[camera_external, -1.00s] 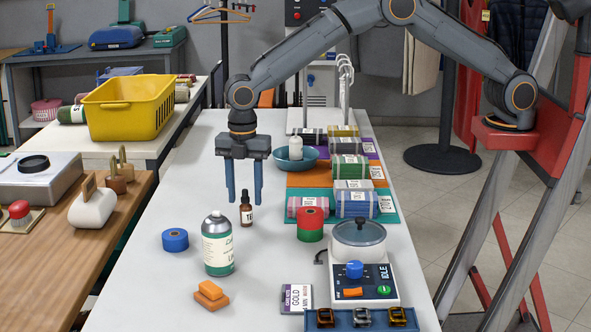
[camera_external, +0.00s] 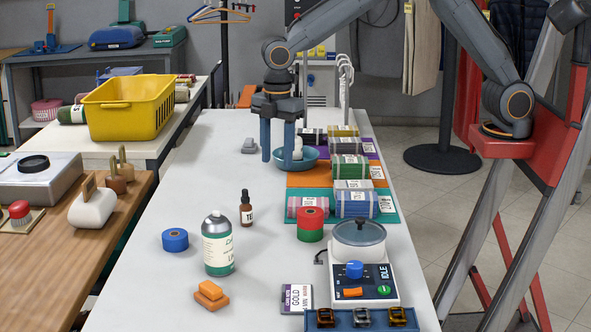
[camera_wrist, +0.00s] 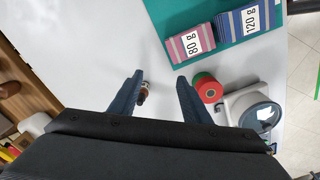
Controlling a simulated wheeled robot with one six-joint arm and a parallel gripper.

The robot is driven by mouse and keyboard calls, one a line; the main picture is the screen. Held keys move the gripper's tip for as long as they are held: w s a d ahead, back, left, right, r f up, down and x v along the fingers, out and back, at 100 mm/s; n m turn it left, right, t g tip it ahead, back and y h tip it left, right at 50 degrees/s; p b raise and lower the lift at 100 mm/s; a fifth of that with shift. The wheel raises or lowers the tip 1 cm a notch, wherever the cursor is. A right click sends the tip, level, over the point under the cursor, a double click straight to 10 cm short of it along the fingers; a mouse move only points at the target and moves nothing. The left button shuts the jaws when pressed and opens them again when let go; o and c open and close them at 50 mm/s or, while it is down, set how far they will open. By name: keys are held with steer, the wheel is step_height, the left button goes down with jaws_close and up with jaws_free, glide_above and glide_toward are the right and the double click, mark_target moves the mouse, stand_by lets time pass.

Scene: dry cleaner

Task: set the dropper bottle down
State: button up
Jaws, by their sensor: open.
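The dropper bottle (camera_external: 246,210), brown glass with a black top and a white label, stands upright on the white table, behind and to the right of the larger green-and-white bottle (camera_external: 218,245). My gripper (camera_external: 277,163) is open and empty, further back and above the table, in front of the blue bowl in the external view. It is clear of the dropper bottle. In the wrist view, the dropper bottle (camera_wrist: 144,92) shows small and far beyond my open fingers (camera_wrist: 160,75), partly covered by the left finger.
Labelled rolls lie on coloured mats along the right side. A red-and-green tape stack (camera_external: 310,226), blue tape roll (camera_external: 175,240), orange blocks (camera_external: 211,299) and scale (camera_external: 363,285) stand nearer. Open table lies left of the gripper.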

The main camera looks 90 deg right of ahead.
steer(key=s+d+f+m, duration=0.1)
steer(key=s+d+m, duration=0.2)
steer(key=s, duration=0.7)
steer(key=s+d+f+m, duration=0.1)
steer(key=s+d+m, duration=0.2)
steer(key=s, duration=0.7)
steer(key=s+d+f+m, duration=0.2)
steer(key=s+m, duration=0.3)
steer(key=s, duration=0.5)
steer(key=shift+s+d, duration=0.15)
steer(key=shift+d, duration=0.65)
steer(key=shift+f, duration=0.1)
